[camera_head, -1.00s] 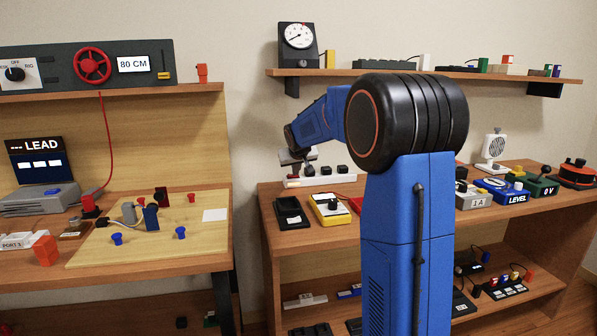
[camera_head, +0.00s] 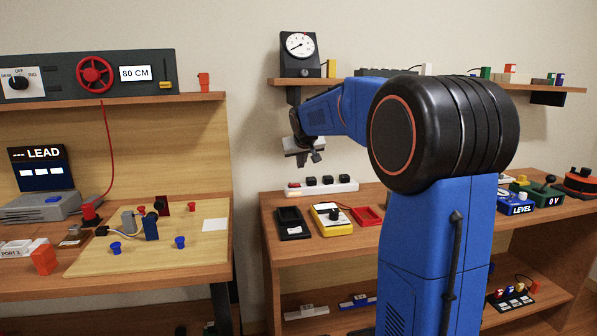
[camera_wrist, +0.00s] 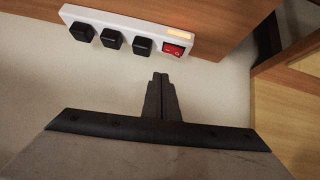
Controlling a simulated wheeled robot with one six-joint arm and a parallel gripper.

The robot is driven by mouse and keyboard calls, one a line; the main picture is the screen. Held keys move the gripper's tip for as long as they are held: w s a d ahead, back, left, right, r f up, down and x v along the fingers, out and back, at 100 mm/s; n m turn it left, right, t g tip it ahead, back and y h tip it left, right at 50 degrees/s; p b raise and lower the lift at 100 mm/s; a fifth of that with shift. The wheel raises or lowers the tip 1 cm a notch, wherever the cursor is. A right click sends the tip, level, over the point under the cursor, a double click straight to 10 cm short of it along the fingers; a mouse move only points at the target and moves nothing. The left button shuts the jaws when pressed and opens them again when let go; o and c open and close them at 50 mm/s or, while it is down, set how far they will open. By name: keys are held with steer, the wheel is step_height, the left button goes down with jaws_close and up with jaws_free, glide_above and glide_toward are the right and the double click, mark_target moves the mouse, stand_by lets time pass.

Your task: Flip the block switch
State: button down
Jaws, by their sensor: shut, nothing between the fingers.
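The block switch is a red rocker (camera_wrist: 173,50) at one end of a white power strip (camera_wrist: 98,17). An orange light glows beside the rocker in the wrist view. Several black plugs sit along the strip. In the head view the strip (camera_head: 343,184) lies at the back of the right desk, with its red end at the left. My gripper (camera_wrist: 160,76) is shut and empty. In the wrist view its tips appear just below the rocker, apart from it. In the head view my gripper (camera_head: 309,160) hangs above the strip's left end.
In front of the strip are a black tray (camera_head: 291,222), a yellow meter (camera_head: 332,219) and a red tray (camera_head: 367,216). A shelf (camera_head: 300,82) with a dial gauge (camera_head: 299,46) is above my gripper. The left desk (camera_head: 160,273) stands across a gap.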

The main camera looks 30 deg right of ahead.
steer(key=v, duration=0.4)
steer(key=shift+s+d+r, duration=0.3)
steer(key=shift+s, duration=0.1)
steer(key=s+a+f+n+g+y, duration=0.1)
steer(key=s+a+f, duration=0.5)
steer(key=s, duration=0.9)
steer(key=s+a+f+g+y, duration=0.1)
steer(key=s+a+f, duration=0.6)
steer(key=s, duration=0.8)
steer(key=s+a+f+n+g+y, duration=0.1)
steer(key=s+a+f, duration=0.5)
steer(key=s, duration=0.9)
steer(key=shift+s+a+f+n+y, duration=0.3)
steer(key=shift+f, duration=0.65)
